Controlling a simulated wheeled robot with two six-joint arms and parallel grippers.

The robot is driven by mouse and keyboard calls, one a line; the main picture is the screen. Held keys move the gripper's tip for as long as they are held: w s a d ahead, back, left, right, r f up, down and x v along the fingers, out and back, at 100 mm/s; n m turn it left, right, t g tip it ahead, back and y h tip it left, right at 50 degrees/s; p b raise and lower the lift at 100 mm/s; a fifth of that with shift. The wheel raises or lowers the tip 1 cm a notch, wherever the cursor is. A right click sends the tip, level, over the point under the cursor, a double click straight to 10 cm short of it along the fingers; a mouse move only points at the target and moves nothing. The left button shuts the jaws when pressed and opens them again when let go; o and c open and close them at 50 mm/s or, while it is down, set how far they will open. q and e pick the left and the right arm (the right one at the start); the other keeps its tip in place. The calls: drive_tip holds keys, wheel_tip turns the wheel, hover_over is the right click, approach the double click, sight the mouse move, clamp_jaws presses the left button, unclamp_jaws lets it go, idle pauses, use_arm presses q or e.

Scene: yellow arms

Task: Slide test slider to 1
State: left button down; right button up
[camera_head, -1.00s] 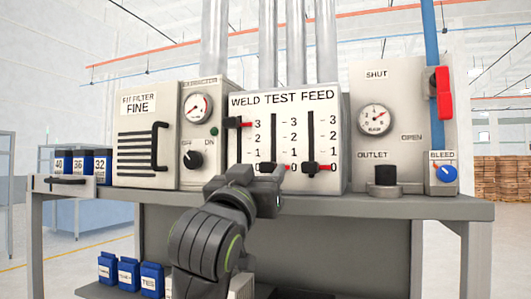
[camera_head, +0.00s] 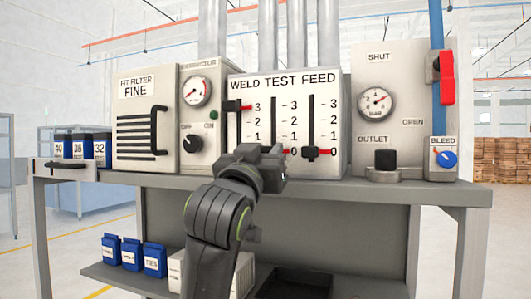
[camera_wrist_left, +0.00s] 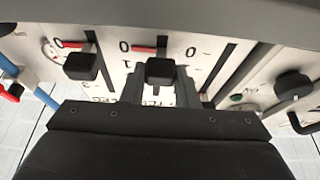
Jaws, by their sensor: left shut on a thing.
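The white panel (camera_head: 285,92) reads "WELD TEST FEED" and has three vertical slots with scales from 0 to 3. The weld slider (camera_head: 236,106) is at 3 and the feed slider (camera_head: 311,153) is at 0. My left gripper (camera_head: 268,158) is in front of the lower middle slot and hides the test slider in the head view. In the left wrist view, the black test slider knob (camera_wrist_left: 159,71) sits between the fingers of my left gripper (camera_wrist_left: 159,86), which is shut on it. Its red pointer (camera_wrist_left: 146,46) is by the 0 mark. My right gripper is not in view.
A filter box (camera_head: 137,88) and a gauge panel with a black dial (camera_head: 193,143) stand to the left. The grey bench edge (camera_head: 390,192) runs below.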

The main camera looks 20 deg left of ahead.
sight(274, 126)
use_arm(q)
drive_tip(key=shift+r, duration=1.55)
drive_tip(key=c, duration=1.1)
unclamp_jaws()
drive_tip(key=shift+s+f+b, duration=0.1)
drive_tip(key=shift+b, duration=0.2)
